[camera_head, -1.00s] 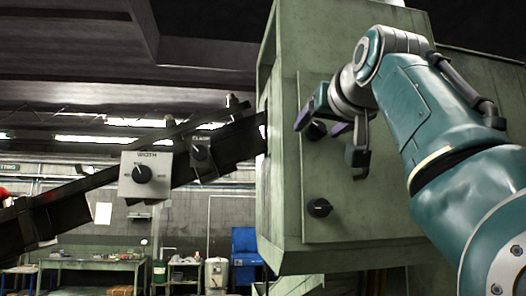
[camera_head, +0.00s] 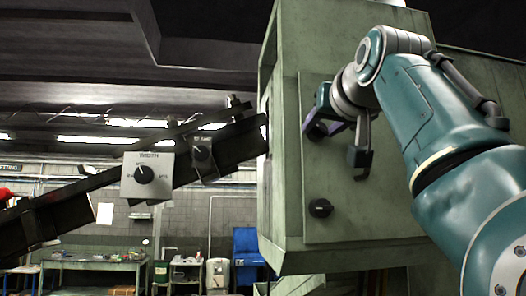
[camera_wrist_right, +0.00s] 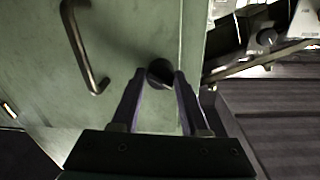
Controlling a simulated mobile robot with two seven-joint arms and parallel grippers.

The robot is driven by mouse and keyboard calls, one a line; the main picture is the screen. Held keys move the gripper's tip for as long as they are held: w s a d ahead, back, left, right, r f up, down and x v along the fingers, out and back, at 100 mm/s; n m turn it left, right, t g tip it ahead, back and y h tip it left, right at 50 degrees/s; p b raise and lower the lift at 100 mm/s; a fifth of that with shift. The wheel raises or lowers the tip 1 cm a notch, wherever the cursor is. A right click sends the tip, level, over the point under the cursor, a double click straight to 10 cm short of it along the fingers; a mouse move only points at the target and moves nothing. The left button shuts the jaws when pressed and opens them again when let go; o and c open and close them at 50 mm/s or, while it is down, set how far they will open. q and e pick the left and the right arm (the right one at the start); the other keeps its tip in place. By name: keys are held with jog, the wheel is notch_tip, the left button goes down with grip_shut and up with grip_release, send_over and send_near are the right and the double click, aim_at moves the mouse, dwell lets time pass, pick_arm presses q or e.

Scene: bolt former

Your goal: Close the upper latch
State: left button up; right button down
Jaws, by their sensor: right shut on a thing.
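The upper latch, a round black knob (camera_head: 317,132), sits on the green cabinet door (camera_head: 345,225) and is partly covered by my right gripper in the head view. My right gripper (camera_head: 319,124) has its purple fingers at the knob. In the right wrist view the dark knob (camera_wrist_right: 160,73) lies between the two fingertips (camera_wrist_right: 160,76), and the gripper is shut on it. The latch's exact turn is hard to tell. The lower latch (camera_head: 320,208), a similar black knob, is below on the same door. My left gripper is not in view.
A dark door handle (camera_head: 359,158) stands out just right of the gripper; it also shows in the wrist view (camera_wrist_right: 83,50). A sloping dark rail (camera_head: 235,142) with a WIDTH dial box (camera_head: 147,175) meets the cabinet from the left. Workbenches stand far behind.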

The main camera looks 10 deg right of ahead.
jog(key=n+b, duration=0.2)
jog(key=n, duration=0.1)
jog(key=shift+f, duration=0.1)
jog(key=shift+a+n+b, duration=0.1)
jog(key=shift+n+b, duration=0.5)
jog(key=shift+n, duration=1.4)
jog(key=shift+c, duration=2.2)
grip_release()
